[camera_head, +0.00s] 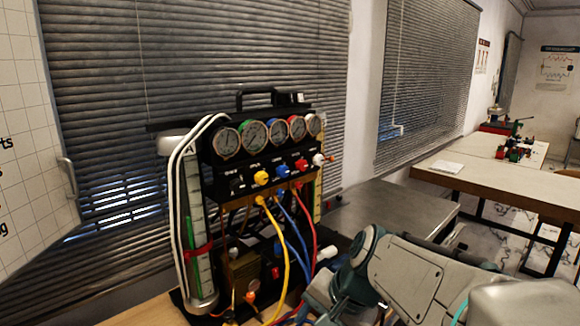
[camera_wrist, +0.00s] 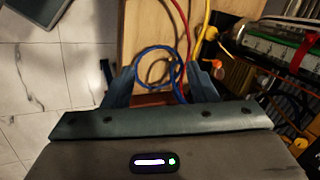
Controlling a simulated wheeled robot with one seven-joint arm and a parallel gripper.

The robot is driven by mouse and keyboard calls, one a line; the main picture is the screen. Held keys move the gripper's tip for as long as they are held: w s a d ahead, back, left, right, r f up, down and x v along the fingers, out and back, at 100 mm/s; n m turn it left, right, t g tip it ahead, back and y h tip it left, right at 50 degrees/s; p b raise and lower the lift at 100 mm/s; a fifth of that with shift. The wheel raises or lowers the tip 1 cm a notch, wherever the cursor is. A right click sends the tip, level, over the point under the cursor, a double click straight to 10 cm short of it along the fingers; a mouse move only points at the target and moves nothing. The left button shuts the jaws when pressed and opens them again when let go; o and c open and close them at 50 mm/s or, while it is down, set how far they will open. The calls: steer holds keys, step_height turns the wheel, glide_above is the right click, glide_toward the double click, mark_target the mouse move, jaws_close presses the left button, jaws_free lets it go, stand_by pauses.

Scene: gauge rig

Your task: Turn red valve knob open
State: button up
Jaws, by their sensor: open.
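The red valve knob (camera_head: 301,165) is on the front of the black gauge rig (camera_head: 225,178), below the gauges. It sits between the blue knob (camera_head: 282,171) and the white knob (camera_head: 320,159). My gripper (camera_wrist: 164,82) is open in the wrist view, with its two fingers apart. A coil of blue hose (camera_wrist: 142,64) shows beyond and between the fingers; I cannot tell how near it is. In the head view my arm is at the lower right, lower than the red knob, and the fingertips are hard to make out. The red knob is not visible in the wrist view.
Yellow (camera_head: 268,222), blue and red hoses hang from the rig's front. A yellow knob (camera_head: 261,177) is further left. A grey metal table (camera_head: 385,208) stands right of the rig, and a wooden workbench (camera_head: 495,178) further right. Window blinds are behind the rig.

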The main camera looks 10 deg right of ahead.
steer(key=w+r+m+t+y, duration=0.2)
steer(key=w+r+m+y, duration=0.1)
steer(key=w+m, duration=0.4)
steer(key=m+t+y, duration=0.4)
steer(key=m+t, duration=0.5)
steer(key=m, duration=0.7)
glide_toward(304, 166)
steer(key=p+x, duration=0.3)
steer(key=x, duration=0.6)
steer(key=shift+w+p, duration=0.1)
steer(key=shift+p, duration=0.2)
steer(key=c, duration=1)
